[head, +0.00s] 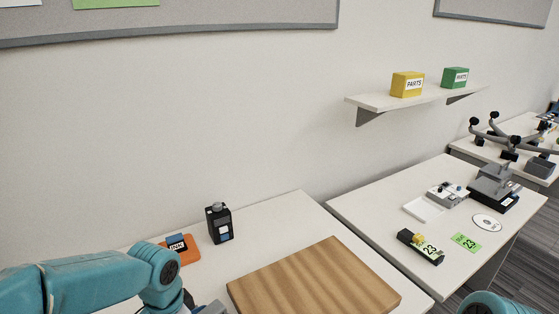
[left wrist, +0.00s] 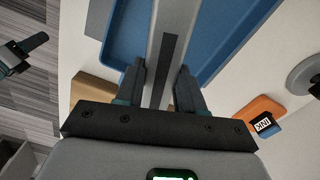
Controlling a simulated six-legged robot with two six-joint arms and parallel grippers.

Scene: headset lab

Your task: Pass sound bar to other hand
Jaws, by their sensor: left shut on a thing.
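The sound bar is a long grey bar with a dark strip along it; it shows in the left wrist view (left wrist: 173,30), running from between my fingers to the top edge. My left gripper (left wrist: 160,88) is shut on the bar, one finger on each side. In the head view my left arm comes in from the left and only a bit of its gripper (head: 207,308) shows at the bottom edge. A dark jaw-like shape, apparently my right gripper (left wrist: 20,55), is at the far left of the left wrist view, apart from the bar; its opening is unclear.
A blue tray (left wrist: 208,62) lies below the bar. A wooden board (head: 310,282), a black bottle (head: 219,225) and an orange ink holder (head: 189,250) are on the near table. The right table (head: 375,208) holds a labelled black box (head: 420,247) and devices.

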